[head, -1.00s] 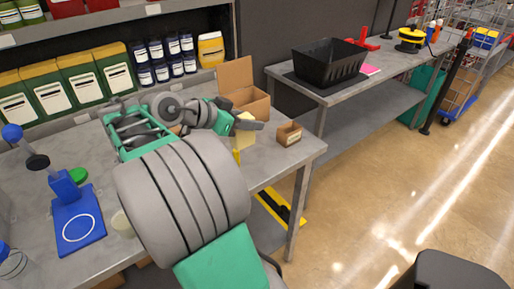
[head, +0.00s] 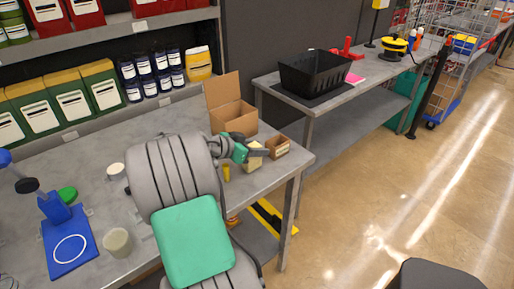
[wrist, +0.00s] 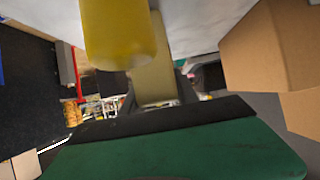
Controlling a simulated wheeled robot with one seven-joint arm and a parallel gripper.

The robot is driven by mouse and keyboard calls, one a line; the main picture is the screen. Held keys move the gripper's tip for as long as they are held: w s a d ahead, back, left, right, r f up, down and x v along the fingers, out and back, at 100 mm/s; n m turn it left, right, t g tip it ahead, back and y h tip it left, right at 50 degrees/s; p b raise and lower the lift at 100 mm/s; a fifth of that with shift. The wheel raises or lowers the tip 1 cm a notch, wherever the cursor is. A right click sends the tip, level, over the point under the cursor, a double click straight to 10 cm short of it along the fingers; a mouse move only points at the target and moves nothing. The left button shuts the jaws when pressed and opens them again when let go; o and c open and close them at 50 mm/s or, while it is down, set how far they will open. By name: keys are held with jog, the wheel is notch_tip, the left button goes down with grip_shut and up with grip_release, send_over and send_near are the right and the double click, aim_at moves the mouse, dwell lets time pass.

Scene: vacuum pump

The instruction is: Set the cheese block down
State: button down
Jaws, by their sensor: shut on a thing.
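The cheese block (head: 254,162) is a pale yellow block near the right end of the grey workbench (head: 190,120), just left of a small open brown box (head: 277,148). My gripper (head: 257,151) is shut on the block from above, with dark fingers. In the wrist view the pale block (wrist: 152,75) stretches out from between the fingers. I cannot tell whether its underside touches the bench top. A yellow cylinder (wrist: 118,35) in the wrist view hides part of the block's left side. A small yellow item (head: 226,173) stands left of the block in the head view.
An open cardboard box (head: 232,116) stands behind my gripper. A blue stand (head: 68,235), a grey cup (head: 117,242) and a white cup (head: 116,171) are on the left. Tins and cartons fill the back shelf. A black crate (head: 315,73) sits on the other table.

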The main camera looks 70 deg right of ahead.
jog(key=shift+f, duration=0.2)
jog(key=c, duration=0.9)
grip_release()
jog(key=shift+r, duration=0.1)
jog(key=shift+r, duration=0.25)
jog(key=b+v, duration=0.1)
jog(key=v, duration=1.1)
jog(key=shift+a+f, duration=0.1)
jog(key=shift+f, duration=0.05)
